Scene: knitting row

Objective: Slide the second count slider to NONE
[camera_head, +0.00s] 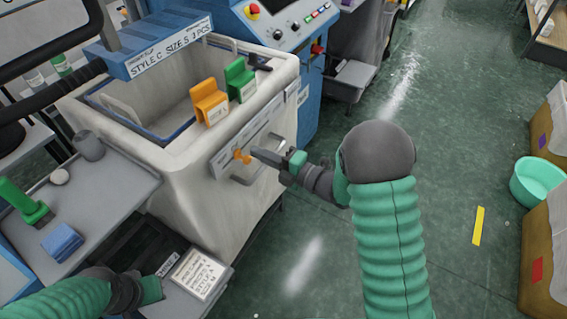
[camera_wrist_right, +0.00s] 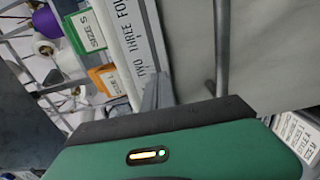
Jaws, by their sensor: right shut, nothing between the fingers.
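A grey count strip (camera_head: 226,158) runs along the front of the white bin, below its rim. An orange slider knob (camera_head: 242,156) sits toward the strip's left end. I cannot make out a second slider or its setting. My right gripper (camera_head: 256,153) is shut and empty, its tips just right of the orange knob; touching or apart is unclear. In the right wrist view, the strip (camera_wrist_right: 132,42) reads "TWO THREE FO…", cut off; NONE is not readable. My left gripper (camera_head: 150,290) is low at the left, its fingers unclear.
The white bin (camera_head: 195,190) has orange (camera_head: 208,102) and green (camera_head: 240,80) size clips on its rim. A metal bar handle (camera_head: 262,172) juts out below the strip. A grey side tray (camera_head: 105,190) stands left.

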